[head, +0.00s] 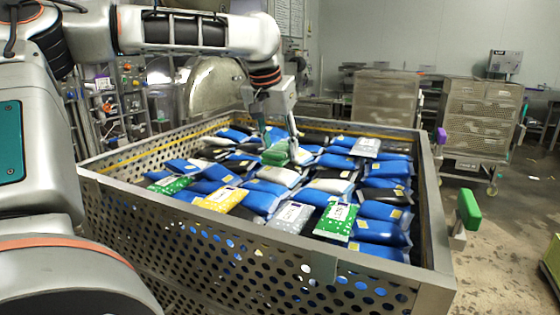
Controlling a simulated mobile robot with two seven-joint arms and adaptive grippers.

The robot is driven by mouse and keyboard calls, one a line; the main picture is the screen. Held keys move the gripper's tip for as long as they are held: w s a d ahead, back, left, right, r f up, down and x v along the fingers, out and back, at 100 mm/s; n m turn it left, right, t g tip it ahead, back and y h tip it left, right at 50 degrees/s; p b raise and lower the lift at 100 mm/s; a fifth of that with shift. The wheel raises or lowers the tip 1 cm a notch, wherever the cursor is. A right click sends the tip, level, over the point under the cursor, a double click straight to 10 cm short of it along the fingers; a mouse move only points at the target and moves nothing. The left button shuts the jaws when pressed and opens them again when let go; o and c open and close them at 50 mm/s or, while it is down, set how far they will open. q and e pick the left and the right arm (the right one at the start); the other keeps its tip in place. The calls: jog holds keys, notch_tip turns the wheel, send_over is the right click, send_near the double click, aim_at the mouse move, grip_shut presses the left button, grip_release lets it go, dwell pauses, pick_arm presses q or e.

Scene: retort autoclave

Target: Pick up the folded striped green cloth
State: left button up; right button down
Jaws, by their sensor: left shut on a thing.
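The folded green cloth (276,154) lies on top of the pouches, towards the back middle of the perforated metal basket (250,250). Its stripes are too small to make out clearly. My left gripper (278,143) reaches down over the basket from the upper left and is shut on the cloth, with its fingers at either side of it. Whether the cloth is clear of the pouches beneath it I cannot tell. My right gripper is not in view.
The basket holds several blue, white, black, yellow and green pouches (380,212) below its rim. A green handle (468,210) and a purple handle (441,136) stand at its right side.

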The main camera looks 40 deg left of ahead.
aim_at(280, 148)
pick_arm(q)
notch_tip(280, 148, up, 15)
jog(key=shift+r, duration=0.1)
dwell(0.3)
jog(key=shift+o, duration=0.8)
jog(key=shift+d, duration=0.1)
jog(key=shift+c, duration=1)
